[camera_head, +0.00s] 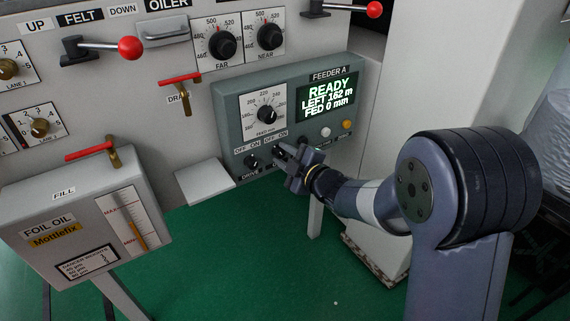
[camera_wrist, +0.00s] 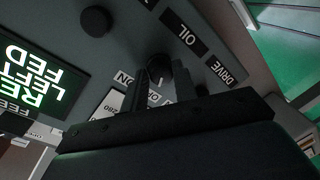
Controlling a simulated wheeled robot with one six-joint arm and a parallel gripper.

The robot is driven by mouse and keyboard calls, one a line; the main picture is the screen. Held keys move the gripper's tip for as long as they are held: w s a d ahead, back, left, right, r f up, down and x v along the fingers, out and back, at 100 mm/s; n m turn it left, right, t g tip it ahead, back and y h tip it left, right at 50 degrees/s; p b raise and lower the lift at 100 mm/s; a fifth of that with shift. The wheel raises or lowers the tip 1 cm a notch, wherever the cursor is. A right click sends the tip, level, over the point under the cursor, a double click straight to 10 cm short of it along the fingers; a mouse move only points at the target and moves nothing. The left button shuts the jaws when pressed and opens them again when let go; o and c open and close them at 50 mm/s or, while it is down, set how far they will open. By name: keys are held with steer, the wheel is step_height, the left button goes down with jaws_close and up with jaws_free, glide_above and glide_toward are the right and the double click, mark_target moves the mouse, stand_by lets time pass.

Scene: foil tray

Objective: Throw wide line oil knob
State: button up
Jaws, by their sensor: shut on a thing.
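The oil knob (camera_wrist: 157,70) is a small black knob on the grey-green FEEDER A panel (camera_head: 228,105), beside the OIL label (camera_wrist: 185,33) in the wrist view. My gripper (camera_head: 284,154) is at the lower part of the panel. In the wrist view its two dark fingers (camera_wrist: 160,82) stand on either side of the oil knob, shut on it. OFF and ON labels show around the fingers, partly covered. The fingers hide much of the knob in the head view, and I cannot tell its pointer's setting.
The drive knob (camera_head: 253,162) sits just left of my gripper. A lit display (camera_head: 326,98) reads READY, LEFT 162 m, FED 0 mm. A white button (camera_head: 326,132) and an amber button (camera_head: 347,125) lie to the right. The foil oil box (camera_head: 90,225) stands at left.

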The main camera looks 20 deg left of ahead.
steer(key=shift+n+b, duration=0.5)
steer(key=o, duration=1)
steer(key=shift+c, duration=0.2)
steer(key=p+v, duration=0.2)
steer(key=v, duration=0.9)
steer(key=shift+a, duration=0.2)
